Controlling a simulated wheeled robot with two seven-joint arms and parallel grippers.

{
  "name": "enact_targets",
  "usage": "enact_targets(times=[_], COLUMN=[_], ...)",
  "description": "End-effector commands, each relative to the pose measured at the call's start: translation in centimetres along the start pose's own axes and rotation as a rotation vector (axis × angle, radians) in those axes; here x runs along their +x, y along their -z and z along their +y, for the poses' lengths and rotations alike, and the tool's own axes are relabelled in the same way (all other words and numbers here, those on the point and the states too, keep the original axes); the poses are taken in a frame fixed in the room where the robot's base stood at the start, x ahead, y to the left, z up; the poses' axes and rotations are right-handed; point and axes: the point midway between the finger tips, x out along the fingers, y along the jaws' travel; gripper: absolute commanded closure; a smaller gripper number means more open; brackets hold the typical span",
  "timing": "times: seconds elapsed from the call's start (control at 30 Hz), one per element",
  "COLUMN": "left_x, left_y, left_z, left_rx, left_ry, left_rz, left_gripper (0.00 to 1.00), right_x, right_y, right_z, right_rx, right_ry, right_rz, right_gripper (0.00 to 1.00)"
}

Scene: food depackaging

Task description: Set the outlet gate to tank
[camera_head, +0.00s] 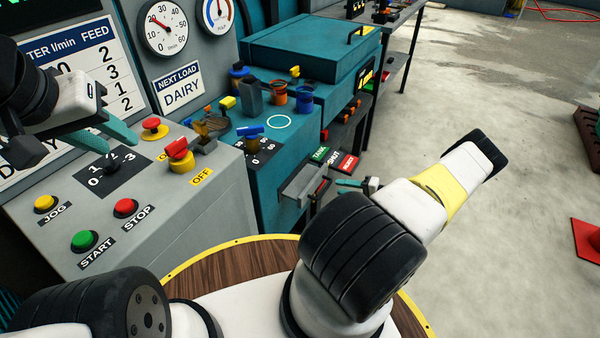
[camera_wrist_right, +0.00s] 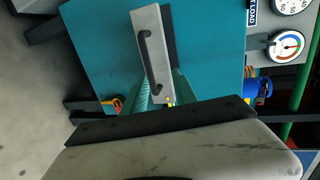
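The outlet is at the lower front of the teal machine. A green TANK label (camera_head: 320,154) and a red label (camera_head: 347,163) sit above it, with another label between them that I cannot read. A grey chute-like part (camera_head: 296,183) juts out below, with a small red piece beside it. The gate's setting cannot be made out. My right gripper (camera_head: 346,186) is just right of this part, fingers pointing left.
The grey control panel (camera_head: 140,215) carries START, STOP and JOG buttons, a numbered selector and a red-and-yellow switch (camera_head: 181,157).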

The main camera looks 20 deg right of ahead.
Motion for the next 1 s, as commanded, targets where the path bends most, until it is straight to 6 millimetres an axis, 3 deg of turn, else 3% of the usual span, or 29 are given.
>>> enact_targets(times=[0.1,0.2,0.7,1.0], left_x=[0.0,0.0,0.0,0.0], left_y=[0.0,0.0,0.0,0.0], left_z=[0.0,0.0,0.0,0.0], left_rx=[0.000,0.000,0.000,0.000], left_ry=[0.000,0.000,0.000,0.000], left_rz=[0.000,0.000,0.000,0.000], left_gripper=[0.66,0.66,0.66,0.66], right_x=[-0.5,-0.3,6.5,7.3], right_y=[-0.1,-0.1,0.4,0.4], right_z=[2.1,2.6,2.3,2.3], right_rx=[0.018,0.019,0.020,0.020], right_ry=[0.033,0.042,0.040,0.040], right_rz=[0.058,0.074,0.072,0.072], right_gripper=[0.66,0.66,0.66,0.66])
